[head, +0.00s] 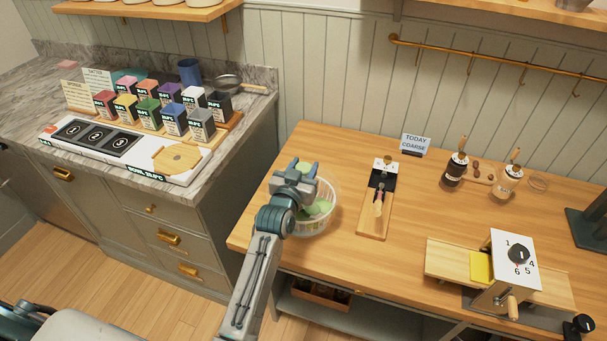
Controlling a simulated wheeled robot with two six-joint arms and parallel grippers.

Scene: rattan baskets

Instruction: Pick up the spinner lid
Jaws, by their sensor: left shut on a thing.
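A clear round spinner bowl (328,223) with green pieces inside stands near the left end of the wooden table. My left gripper (303,170) is over the bowl's back left side and hides part of it. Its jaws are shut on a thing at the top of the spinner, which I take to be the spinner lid. The lid is see-through and hard to tell from the bowl, so I cannot tell whether it sits on the bowl or is lifted. My right gripper is not in view.
On the wooden table (350,150), a narrow board (373,226) with a tool lies right of the spinner. A marble counter (240,112) with coloured boxes is at left.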

